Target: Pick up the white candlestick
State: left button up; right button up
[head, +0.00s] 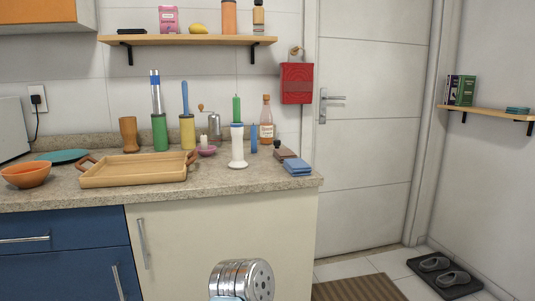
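The white candlestick (237,150) stands upright near the front edge of the counter, toward its right end. It has a round white base, a blue band near its top and a green candle (236,108) in it. Neither of my grippers shows in the head view. A silver rounded part at the bottom middle looks like part of my own body, and no gripper fingers can be seen on it.
A wooden shelf (190,40) hangs above.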

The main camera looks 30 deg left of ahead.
aim_at(237, 162)
jog(key=u, duration=1.3)
jog(key=i+l+u, duration=0.15)
jog(key=l, duration=0.25)
jog(key=i, duration=0.1)
